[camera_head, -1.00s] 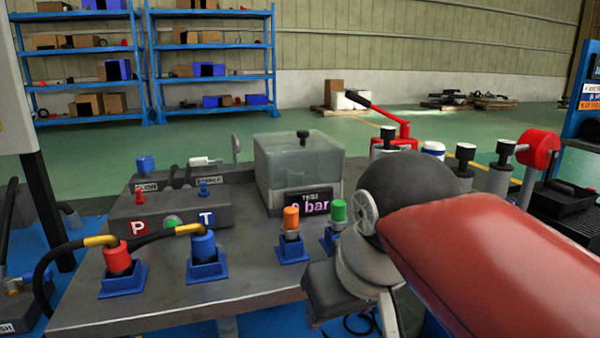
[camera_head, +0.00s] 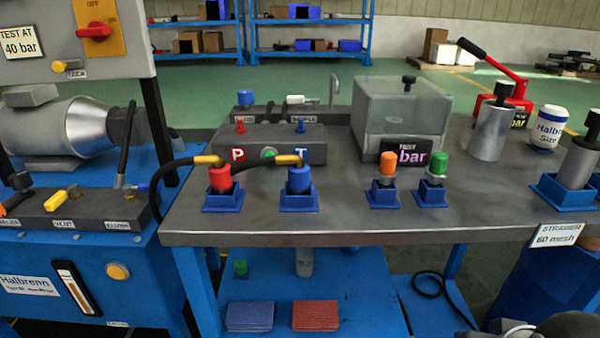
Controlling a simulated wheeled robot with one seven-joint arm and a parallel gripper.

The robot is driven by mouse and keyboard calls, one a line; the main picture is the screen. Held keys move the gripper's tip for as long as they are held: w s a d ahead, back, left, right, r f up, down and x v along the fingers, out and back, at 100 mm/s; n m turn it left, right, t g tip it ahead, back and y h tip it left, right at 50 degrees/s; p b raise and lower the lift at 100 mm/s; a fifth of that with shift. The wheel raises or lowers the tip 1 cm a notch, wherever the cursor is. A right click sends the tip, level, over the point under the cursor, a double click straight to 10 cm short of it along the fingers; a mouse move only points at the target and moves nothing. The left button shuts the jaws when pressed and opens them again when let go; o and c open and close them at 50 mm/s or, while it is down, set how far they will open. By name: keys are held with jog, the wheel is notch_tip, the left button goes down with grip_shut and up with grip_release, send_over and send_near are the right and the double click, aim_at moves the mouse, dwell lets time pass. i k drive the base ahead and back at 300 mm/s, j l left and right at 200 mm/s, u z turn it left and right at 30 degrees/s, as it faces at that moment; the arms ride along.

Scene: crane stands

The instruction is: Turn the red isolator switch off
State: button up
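The red isolator switch (camera_head: 94,31) is at the upper left, on a yellow plate (camera_head: 112,12) marked OFF at its top. The plate is on the front of a grey panel (camera_head: 125,58). The switch's red handle lies about level, crosswise to the OFF mark above it. The top of the yellow plate is cut by the picture edge. Only a dark rounded part of my arm shows in the bottom right corner, far from the switch. My gripper is not in view.
A blue power unit with a motor (camera_head: 85,130) and a lever block (camera_head: 75,210) stands below the panel. A metal bench (camera_head: 340,222) with hose couplings, a clear tank (camera_head: 408,108) and cylinders fills the middle and right.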

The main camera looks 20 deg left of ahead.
aim_at(98, 31)
jog(key=u, duration=1.95)
